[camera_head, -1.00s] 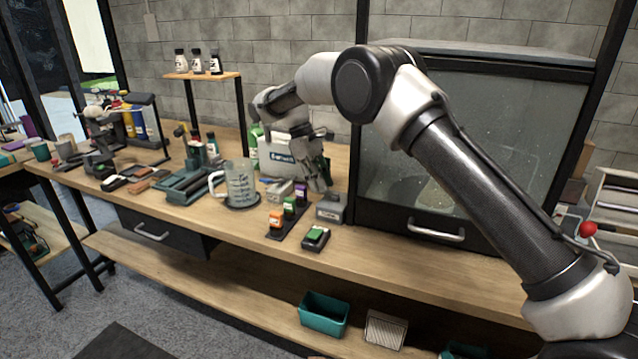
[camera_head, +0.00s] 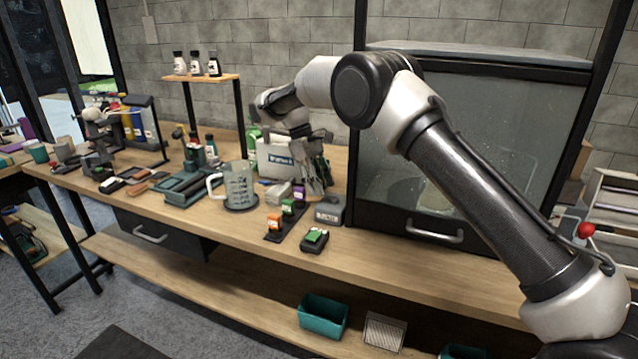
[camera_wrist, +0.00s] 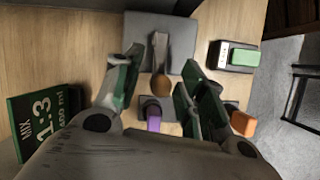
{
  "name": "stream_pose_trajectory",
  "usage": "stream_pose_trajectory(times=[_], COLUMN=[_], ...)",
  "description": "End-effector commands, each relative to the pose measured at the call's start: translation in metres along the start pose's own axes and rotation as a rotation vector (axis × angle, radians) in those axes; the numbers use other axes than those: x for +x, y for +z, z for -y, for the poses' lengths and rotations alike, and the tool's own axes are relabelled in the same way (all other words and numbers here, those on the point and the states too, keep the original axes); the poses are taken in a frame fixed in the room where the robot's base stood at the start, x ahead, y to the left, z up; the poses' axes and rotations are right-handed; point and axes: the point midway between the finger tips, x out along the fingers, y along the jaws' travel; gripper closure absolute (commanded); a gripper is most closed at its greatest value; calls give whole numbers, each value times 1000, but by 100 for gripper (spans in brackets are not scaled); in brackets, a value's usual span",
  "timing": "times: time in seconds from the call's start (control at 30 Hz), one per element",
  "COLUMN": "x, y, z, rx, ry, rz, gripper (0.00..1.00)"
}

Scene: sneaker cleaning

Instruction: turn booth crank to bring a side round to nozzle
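The booth (camera_head: 470,150) is a black-framed cabinet with a speckled clear front at the right of the head view. A pale shape, perhaps a shoe, shows dimly inside it; the nozzle cannot be made out. A red ball knob (camera_head: 586,229), seemingly on the crank, stands at the booth's right side, partly behind my arm. My gripper (camera_head: 312,165) is over the bench left of the booth, well away from the knob. In the wrist view my gripper (camera_wrist: 162,80) has its fingers spread. A grey tool with a round brown end (camera_wrist: 161,85) shows between them, apparently not gripped.
A clear jug (camera_head: 238,185) stands to the left. A metal handle (camera_head: 435,231) sticks out from the booth's front. The bench strip before the booth is clear.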

Motion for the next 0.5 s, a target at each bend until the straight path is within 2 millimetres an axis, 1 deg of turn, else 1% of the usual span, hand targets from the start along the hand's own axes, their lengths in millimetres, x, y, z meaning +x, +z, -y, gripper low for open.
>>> stream_pose_trajectory(times=[0.13, 0.2, 0.27, 0.4, 0.5], x=[-2, -8, -17, -43, -58], y=[0, -1, -1, -1, -1], z=[0, 0, 0, 0, -1], rx=[0, 0, 0, 0, 0], ry=[0, 1, 1, 1, 1], rz=[-1, -3, -3, -4, -3], gripper=[60, 60, 60, 60, 60])
